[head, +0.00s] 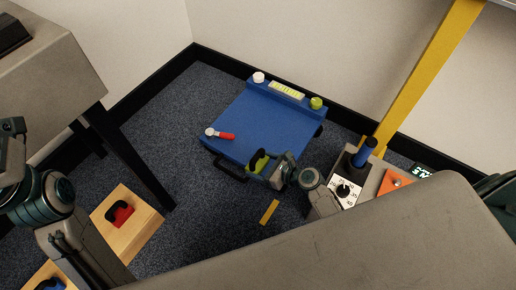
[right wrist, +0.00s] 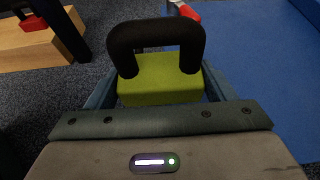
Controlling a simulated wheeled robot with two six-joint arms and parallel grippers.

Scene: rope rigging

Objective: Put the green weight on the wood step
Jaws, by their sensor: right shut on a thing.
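The green weight (head: 258,161), a lime block with a black handle, is held in my right gripper (head: 271,168), over the front right part of the blue platform. In the right wrist view the green weight (right wrist: 160,82) sits between the jaws, handle up. The wood step (head: 143,235) stands on the carpet at the lower left, well left of the right gripper. A red weight (head: 119,213) with a dark handle rests on it. My left arm is at the left edge; its gripper (head: 12,127) shows only partly, and its jaws are unclear.
The blue platform (head: 250,128) carries a red-handled tool (head: 220,134), a white knob and a green knob. A blue weight (head: 50,284) is at the bottom left. A dark table leg (head: 130,160) stands behind the wood step.

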